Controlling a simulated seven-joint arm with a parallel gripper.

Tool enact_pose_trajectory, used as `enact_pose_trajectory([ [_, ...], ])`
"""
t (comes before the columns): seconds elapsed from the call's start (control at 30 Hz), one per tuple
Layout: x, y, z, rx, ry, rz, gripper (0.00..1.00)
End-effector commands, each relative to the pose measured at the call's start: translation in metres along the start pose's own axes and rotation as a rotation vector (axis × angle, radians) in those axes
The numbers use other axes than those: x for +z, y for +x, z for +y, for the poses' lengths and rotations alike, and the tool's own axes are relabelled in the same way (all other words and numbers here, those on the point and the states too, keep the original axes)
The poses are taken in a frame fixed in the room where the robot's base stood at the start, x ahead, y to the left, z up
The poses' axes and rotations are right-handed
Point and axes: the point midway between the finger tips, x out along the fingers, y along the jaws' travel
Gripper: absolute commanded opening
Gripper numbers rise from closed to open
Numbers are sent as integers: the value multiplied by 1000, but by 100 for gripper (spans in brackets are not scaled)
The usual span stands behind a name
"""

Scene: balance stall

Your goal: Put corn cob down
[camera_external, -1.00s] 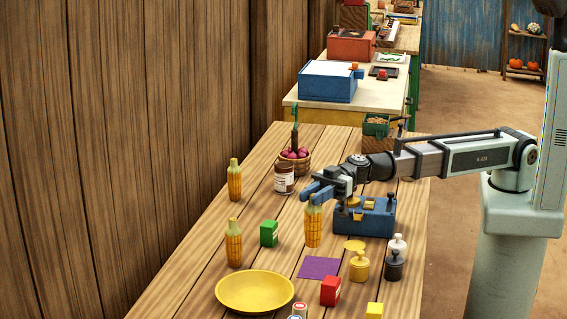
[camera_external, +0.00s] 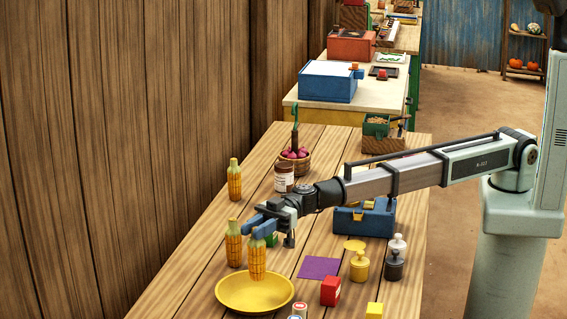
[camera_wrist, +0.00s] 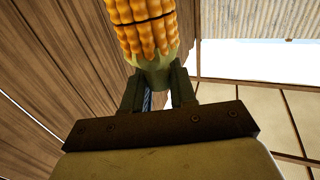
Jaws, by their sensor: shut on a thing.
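My gripper (camera_external: 262,226) is shut on the top of a corn cob (camera_external: 257,262). The cob hangs upright, and in the external view its lower end overlaps the yellow plate (camera_external: 235,301); I cannot tell whether it touches the plate. In the wrist view the cob's yellow kernels (camera_wrist: 143,24) and pale green end show between my fingers (camera_wrist: 158,88). A second corn cob (camera_external: 234,246) stands just left of the held one. A third corn cob (camera_external: 234,183) stands farther back near the wall side.
A green box (camera_external: 271,240) is partly hidden behind my gripper. A purple square (camera_external: 318,267), a red box (camera_external: 330,291) and weights (camera_external: 359,266) lie to the right. A blue balance box (camera_external: 364,219) stands behind them. A jar (camera_external: 284,179) and a basket (camera_external: 295,163) are farther back.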

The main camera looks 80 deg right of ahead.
Motion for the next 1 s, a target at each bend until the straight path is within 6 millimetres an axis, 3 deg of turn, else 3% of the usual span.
enact_pose_trajectory([
  [0.5,44,0,0,0,-1,0,0],
  [0.9,47,0,0,0,0,0,0],
  [0.93,47,0,0,0,0,0,29],
  [1.0,47,0,0,0,0,0,36],
])
